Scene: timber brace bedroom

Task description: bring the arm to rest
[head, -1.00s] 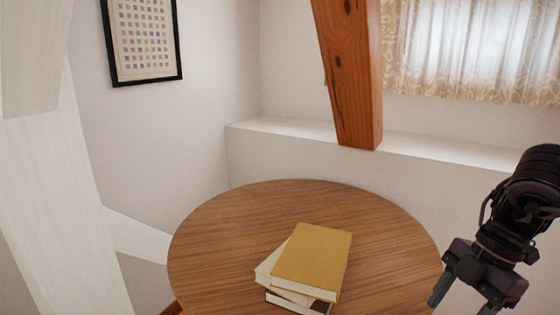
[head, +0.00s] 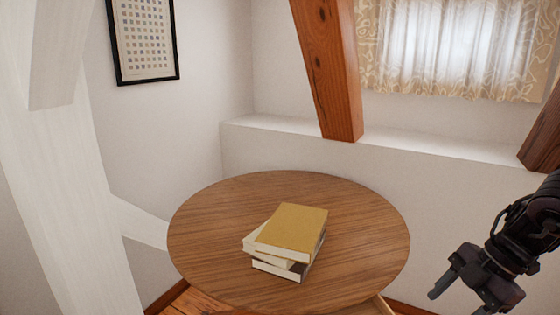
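My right arm comes in from the right edge, and its gripper (head: 462,299) hangs at the lower right with the fingers pointing down. The two fingers are apart with nothing seen between them; the lower tip of one is near the picture's bottom edge. The gripper is to the right of the round wooden table (head: 205,235) in the picture and does not overlap it. My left gripper is not in view.
A stack of books (head: 292,228), yellow on top, lies mid-table. A white brace (head: 75,200) stands at the left. A timber brace (head: 328,70) rises behind the table, with another (head: 543,135) at the right edge. A ledge (head: 390,143) runs along the wall.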

